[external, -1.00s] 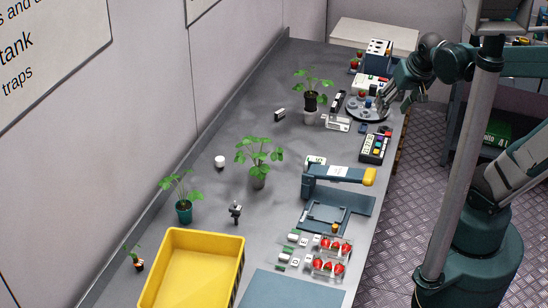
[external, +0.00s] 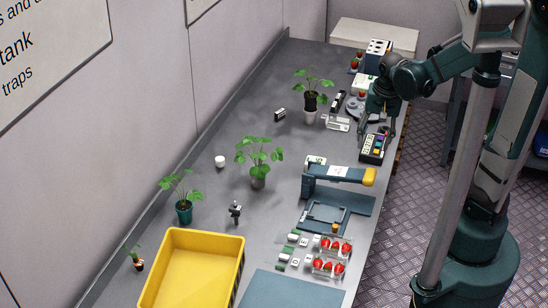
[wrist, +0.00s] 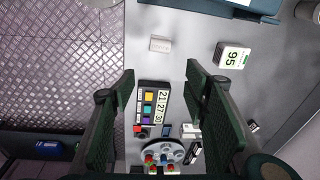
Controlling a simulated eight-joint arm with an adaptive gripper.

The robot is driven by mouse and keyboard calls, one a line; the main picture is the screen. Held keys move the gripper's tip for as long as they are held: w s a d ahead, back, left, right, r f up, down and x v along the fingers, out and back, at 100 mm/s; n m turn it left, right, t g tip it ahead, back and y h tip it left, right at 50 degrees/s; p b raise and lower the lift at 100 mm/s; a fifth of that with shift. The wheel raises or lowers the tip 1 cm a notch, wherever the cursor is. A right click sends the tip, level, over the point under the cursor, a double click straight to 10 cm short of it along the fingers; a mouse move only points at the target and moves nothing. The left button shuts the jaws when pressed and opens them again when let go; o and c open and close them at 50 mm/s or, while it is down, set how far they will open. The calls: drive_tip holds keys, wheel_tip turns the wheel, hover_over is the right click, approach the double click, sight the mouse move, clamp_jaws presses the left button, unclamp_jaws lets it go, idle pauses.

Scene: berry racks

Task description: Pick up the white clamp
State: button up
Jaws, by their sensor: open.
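I cannot tell for sure which thing is the white clamp. A pale, bracket-like piece (external: 338,123) lies beside the round tray in the external view; a white piece (wrist: 190,131) shows there in the wrist view too. A small plain whitish block (wrist: 160,45) lies on bare table in the wrist view. My gripper (external: 377,131) is at the table's right side, pointing down over the button panel (external: 372,149). In the wrist view my gripper (wrist: 160,70) has its fingers wide apart with nothing held. The panel (wrist: 151,107) shows between them.
A teal press (external: 338,195) and a white block marked 95 (wrist: 232,56) are nearby. A round grey tray (wrist: 160,151) holds coloured parts. Potted plants (external: 258,155) and a yellow crate (external: 195,235) stand farther off. The table's left middle is mostly clear.

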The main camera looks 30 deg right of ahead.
drive_tip(key=f, duration=0.2)
drive_tip(key=a+f+m+g, duration=0.1)
drive_tip(key=f, duration=0.1)
drive_tip(key=f+m+b, duration=0.1)
drive_tip(key=f, duration=0.1)
drive_tip(key=shift+a+f, duration=0.15)
drive_tip(key=shift+a, duration=0.15)
drive_tip(key=shift+f, duration=0.1)
drive_tip(key=shift+f, duration=1.2)
drive_tip(key=shift+f+b, duration=0.1)
drive_tip(key=shift+b, duration=0.2)
drive_tip(key=shift+f+b, duration=0.4)
drive_tip(key=shift+f, duration=2.1)
drive_tip(key=c, duration=0.8)
